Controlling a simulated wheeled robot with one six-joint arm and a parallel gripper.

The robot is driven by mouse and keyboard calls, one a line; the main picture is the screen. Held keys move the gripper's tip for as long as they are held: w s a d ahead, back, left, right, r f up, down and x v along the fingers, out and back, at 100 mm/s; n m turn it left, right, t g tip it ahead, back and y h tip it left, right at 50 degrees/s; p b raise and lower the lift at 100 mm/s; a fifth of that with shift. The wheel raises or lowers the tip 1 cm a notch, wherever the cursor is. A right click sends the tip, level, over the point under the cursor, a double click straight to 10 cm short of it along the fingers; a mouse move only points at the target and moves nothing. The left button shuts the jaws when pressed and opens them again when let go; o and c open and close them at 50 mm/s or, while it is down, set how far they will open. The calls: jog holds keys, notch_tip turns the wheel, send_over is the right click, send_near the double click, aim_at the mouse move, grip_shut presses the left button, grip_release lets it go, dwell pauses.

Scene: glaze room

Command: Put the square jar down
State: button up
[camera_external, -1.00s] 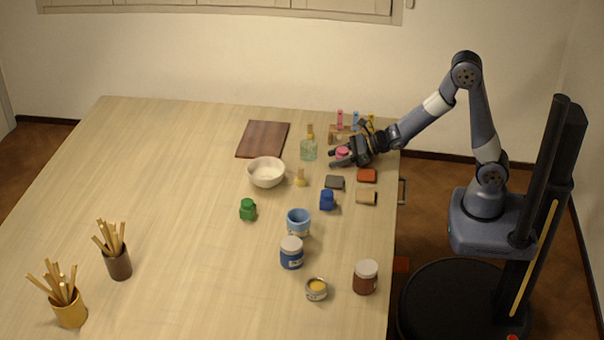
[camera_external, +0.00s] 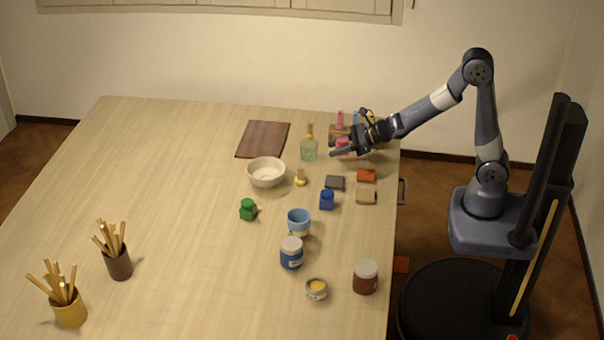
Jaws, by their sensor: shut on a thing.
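My gripper (camera_external: 340,149) is at the back right of the table, its dark fingers shut around a small pink square jar (camera_external: 343,142). The fingers and wrist hide part of the pink jar. I cannot tell clearly how far its base is above the tabletop. A green jar (camera_external: 248,210) and a blue jar (camera_external: 327,200) of similar form stand on the table, apart from the gripper.
A rack (camera_external: 338,130) with coloured tubes stands right behind the gripper. A glass bottle (camera_external: 309,149) is close on its left, with a white bowl (camera_external: 266,173) farther left.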

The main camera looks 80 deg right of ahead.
notch_tip(320, 180, up, 6)
jog(key=shift+w+f+p, duration=0.1)
jog(key=shift+p, duration=0.75)
jog(key=w+d+r+m+h+p, duration=0.1)
jog(key=w+r+p, duration=0.15)
jog(key=w, duration=0.55)
jog(key=w+d+r+p, duration=0.1)
jog(key=w+d+p, duration=0.1)
jog(key=w+p, duration=0.35)
jog(key=m+h+p, duration=0.1)
jog(key=h+p, duration=0.1)
jog(key=p, duration=0.3)
send_over(256, 140)
jog(key=f, duration=0.2)
notch_tip(256, 140, down, 10)
jog(key=b, duration=0.8)
jog(key=shift+r, duration=0.1)
jog(key=shift+f, duration=0.2)
jog(key=o, duration=1.2)
